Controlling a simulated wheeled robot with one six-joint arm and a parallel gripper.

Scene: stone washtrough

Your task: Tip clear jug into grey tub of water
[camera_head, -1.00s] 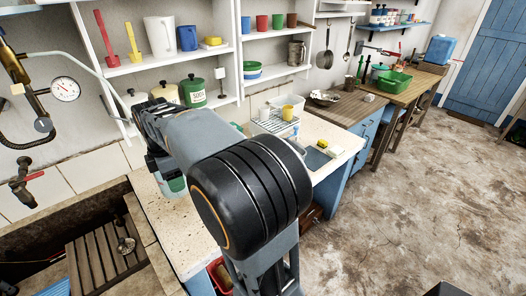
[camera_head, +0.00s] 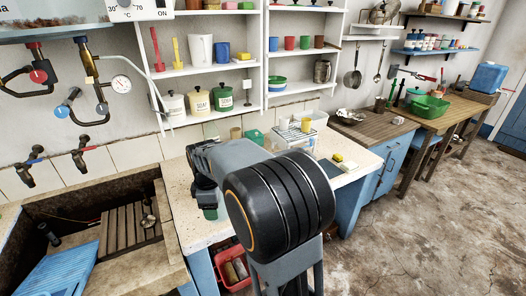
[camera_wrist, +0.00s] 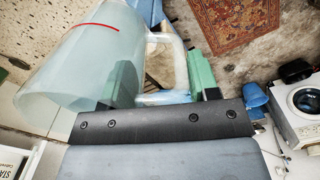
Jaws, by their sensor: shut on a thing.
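The clear jug (camera_wrist: 75,68), with a red line across its side and a looped handle (camera_wrist: 181,65), fills the left of the wrist view. My gripper (camera_wrist: 162,80) is shut on the jug at its handle, with green finger pads on either side. In the head view my gripper (camera_head: 205,185) is over the pale counter, largely hidden behind my own arm, and I cannot make out the jug there. I cannot pick out the grey tub of water in either view.
The stone trough (camera_head: 178,243) at left holds a slatted wooden rack (camera_head: 130,232) and a blue ridged board (camera_head: 62,272). Taps (camera_head: 80,155) jut from the wall above. The speckled counter (camera_head: 185,178) backs onto shelves. A red crate (camera_head: 233,265) sits below. Floor at right is clear.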

